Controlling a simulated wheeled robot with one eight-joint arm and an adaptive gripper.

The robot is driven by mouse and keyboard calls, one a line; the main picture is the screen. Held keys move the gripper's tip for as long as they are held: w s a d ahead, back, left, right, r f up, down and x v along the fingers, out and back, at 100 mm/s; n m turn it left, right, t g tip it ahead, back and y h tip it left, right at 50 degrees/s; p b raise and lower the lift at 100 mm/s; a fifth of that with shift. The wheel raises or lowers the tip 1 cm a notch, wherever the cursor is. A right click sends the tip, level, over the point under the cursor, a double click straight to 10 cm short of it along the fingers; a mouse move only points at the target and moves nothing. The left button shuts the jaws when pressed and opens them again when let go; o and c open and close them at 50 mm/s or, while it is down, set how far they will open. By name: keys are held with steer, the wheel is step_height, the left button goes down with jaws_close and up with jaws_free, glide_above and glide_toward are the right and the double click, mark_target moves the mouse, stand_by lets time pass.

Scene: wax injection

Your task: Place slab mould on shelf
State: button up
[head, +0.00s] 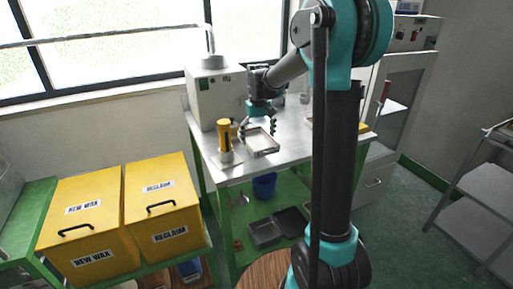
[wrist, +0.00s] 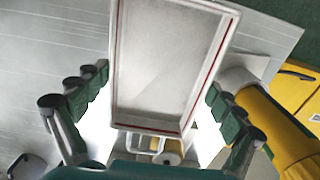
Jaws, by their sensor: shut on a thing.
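The slab mould (head: 262,142) is a shallow, light grey rectangular tray with a raised rim. My gripper (head: 257,130) is over the metal worktable and shut on the mould, one finger on each side. In the wrist view the mould (wrist: 165,65) lies between the two dark green padded fingers of my gripper (wrist: 156,88), its inside empty and a red line along its rim. The mould is at or just above the table top (head: 230,172); I cannot tell whether it touches. The task's shelf cannot be picked out for certain.
A yellow cylinder (head: 225,136) stands close left of the mould, also large in the wrist view (wrist: 270,125). A white machine (head: 215,98) stands behind. Dark trays (head: 265,233) and a blue bucket (head: 264,186) are below the table. A grey shelf rack (head: 478,215) stands at right.

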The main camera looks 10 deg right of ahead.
mark_target(258, 143)
steer(key=shift+f, duration=2.2)
steer(key=shift+f, duration=0.15)
steer(key=o, duration=1)
